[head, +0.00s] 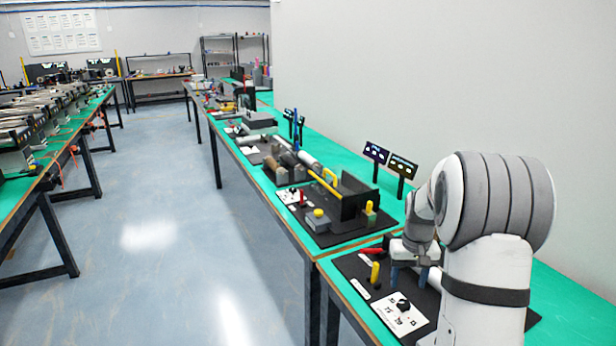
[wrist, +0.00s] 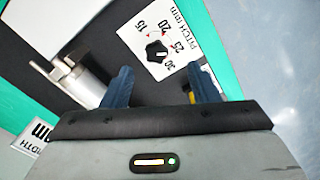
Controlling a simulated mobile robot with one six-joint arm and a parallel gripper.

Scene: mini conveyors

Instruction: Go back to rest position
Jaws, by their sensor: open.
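My gripper (head: 408,274) is low over the near station on the green table, at the right of the head view. In the wrist view my gripper (wrist: 158,84) shows two blue fingers spread apart with nothing between them. Just beyond the fingers is a white panel marked PITCH mm with a black knob (wrist: 156,52). The same knob (head: 403,305) shows in the head view, in front of the gripper. My arm hides part of this station.
A yellow post (head: 375,272) stands close left of the gripper. A metal cylinder (wrist: 85,80) lies left of the fingers. Two small displays (head: 388,160) stand behind, near the wall. More stations line the green table (head: 290,236). The blue floor aisle (head: 150,200) is clear.

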